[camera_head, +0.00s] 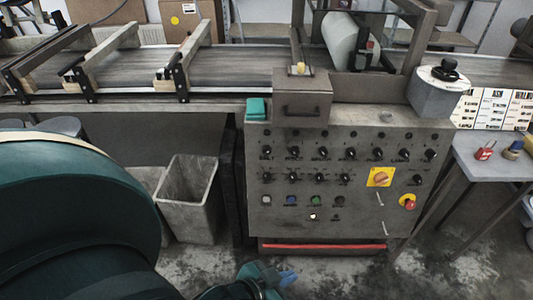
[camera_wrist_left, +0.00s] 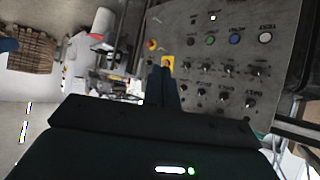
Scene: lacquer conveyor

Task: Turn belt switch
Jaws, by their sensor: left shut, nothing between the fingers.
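A grey control panel (camera_head: 350,220) with rows of black knobs faces me in the head view. The belt switch (camera_head: 266,154) looks to be the black knob at the upper left, under a label that seems to read BELT. In the upside-down left wrist view, the matching knob (camera_wrist_left: 250,102) is at the right. My left gripper (camera_head: 287,277) is low in front of the panel, below its bottom edge in the picture. Its fingers (camera_wrist_left: 163,72) are shut and empty, apart from the knobs. My right gripper is not in view.
A yellow plate with a red switch (camera_head: 380,177) and a red stop button (camera_head: 408,202) are on the panel's right. A conveyor (camera_head: 240,65) runs behind. A grey bin (camera_head: 188,200) stands left of the panel, and a side table (camera_head: 490,160) stands right.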

